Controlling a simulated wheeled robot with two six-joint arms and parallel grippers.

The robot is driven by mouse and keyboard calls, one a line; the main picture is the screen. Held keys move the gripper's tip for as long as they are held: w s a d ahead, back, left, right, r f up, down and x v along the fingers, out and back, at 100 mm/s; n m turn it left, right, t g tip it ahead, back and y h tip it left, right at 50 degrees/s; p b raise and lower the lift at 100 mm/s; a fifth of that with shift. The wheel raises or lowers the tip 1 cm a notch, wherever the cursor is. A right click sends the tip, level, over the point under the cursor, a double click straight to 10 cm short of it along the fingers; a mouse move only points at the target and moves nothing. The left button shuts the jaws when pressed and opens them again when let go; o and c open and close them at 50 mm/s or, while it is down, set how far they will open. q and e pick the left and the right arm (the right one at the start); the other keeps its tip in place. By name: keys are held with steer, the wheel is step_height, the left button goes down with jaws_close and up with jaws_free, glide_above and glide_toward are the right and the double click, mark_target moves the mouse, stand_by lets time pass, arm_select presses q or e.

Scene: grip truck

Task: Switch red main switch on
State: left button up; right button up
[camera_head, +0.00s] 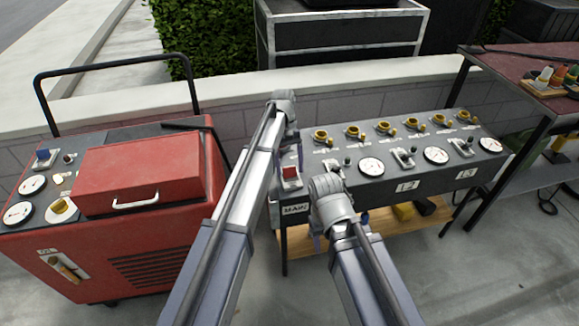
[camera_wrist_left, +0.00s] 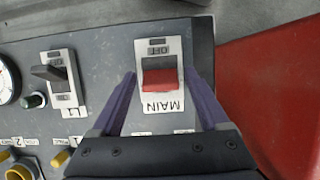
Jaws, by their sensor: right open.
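The red main switch (camera_head: 290,173) sits on a white plate lettered MAIN at the left end of the grey control panel (camera_head: 340,167). In the left wrist view the red switch (camera_wrist_left: 160,80) and its plate appear upside down, with OFF lettered beside the red rocker. My left gripper (camera_wrist_left: 162,70) is open, its two purple fingers on either side of the switch plate with gaps to the red rocker. In the head view my left gripper (camera_head: 297,155) is mostly hidden behind its wrist. My right gripper (camera_head: 318,242) is open in front of the panel, largely hidden by its own arm.
A black lever switch (camera_wrist_left: 50,73) is beside the main switch in the wrist view. Gauges (camera_head: 371,166) and yellow knobs (camera_head: 352,131) line the panel. A red machine (camera_head: 120,230) stands to the left. A wooden shelf (camera_head: 375,232) is below the panel.

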arm_select(q)
steer(key=shift+o, duration=0.4)
steer(key=shift+w+r, duration=0.1)
steer(key=shift+r, duration=0.05)
steer(key=p+v, duration=0.7)
steer(key=shift+r, duration=0.3)
steer(key=shift+w+a, duration=0.1)
steer(key=s+r+m+t+y+p, duration=0.1)
steer(key=s+r+m+t+p, duration=0.1)
steer(key=s, duration=1.2)
steer(key=s+d+r+m+t+y+p, duration=0.1)
steer(key=s+r+m+p, duration=0.4)
steer(key=s, duration=1)
step_height(320, 180, up, 2)
steer(key=p, duration=0.4)
steer(key=shift+s+t, duration=0.2)
steer(key=shift+t, duration=0.2)
